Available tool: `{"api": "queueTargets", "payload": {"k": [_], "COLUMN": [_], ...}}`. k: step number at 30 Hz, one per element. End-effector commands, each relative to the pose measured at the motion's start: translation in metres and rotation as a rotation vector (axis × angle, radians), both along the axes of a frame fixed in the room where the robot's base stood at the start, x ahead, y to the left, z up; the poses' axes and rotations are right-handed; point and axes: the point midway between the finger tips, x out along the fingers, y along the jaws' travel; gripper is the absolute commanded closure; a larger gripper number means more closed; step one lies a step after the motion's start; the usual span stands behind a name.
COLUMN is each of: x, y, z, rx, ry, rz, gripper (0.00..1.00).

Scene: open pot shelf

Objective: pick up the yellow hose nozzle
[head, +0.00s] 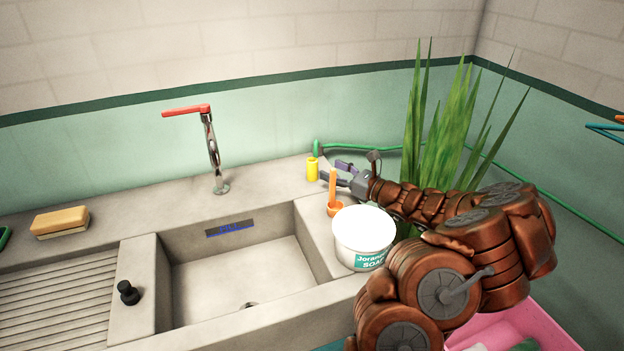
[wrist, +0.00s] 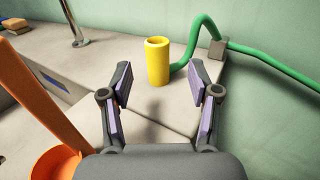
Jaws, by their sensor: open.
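The yellow hose nozzle (head: 312,170) stands upright on the back right corner of the concrete counter. In the wrist view the yellow nozzle (wrist: 158,61) is a short cylinder, just beyond the fingertips and roughly between them, a little left of middle. A green hose (wrist: 197,38) joins it low on its right side. My gripper (head: 333,170) is open and empty, to the right of the nozzle in the head view. In the wrist view its two fingers (wrist: 161,83) are spread apart and do not touch the nozzle.
An orange scoop-like tool (head: 333,195) stands close by my gripper, and a white soap tub (head: 363,236) is in front. A sink (head: 245,275) with a red-handled tap (head: 211,140) lies left. A leafy plant (head: 445,125) stands behind my arm. A small grey block (wrist: 217,48) holds the hose.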

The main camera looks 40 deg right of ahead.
Motion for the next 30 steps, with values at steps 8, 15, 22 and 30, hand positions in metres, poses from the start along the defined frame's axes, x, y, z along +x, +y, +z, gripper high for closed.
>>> {"api": "queueTargets", "payload": {"k": [8, 15, 22, 30], "x": [0.007, 0.023, 0.04, 0.067], "y": [0.002, 0.005, 0.013, 0.023], "z": [-0.007, -0.007, -0.004, -0.004], "rx": [-0.001, -0.002, -0.001, 0.0], "ry": [0.001, 0.0, 0.001, 0.001], "rz": [0.001, -0.003, -0.001, -0.001], "gripper": [0.39, 0.39, 0.39, 0.39]}}
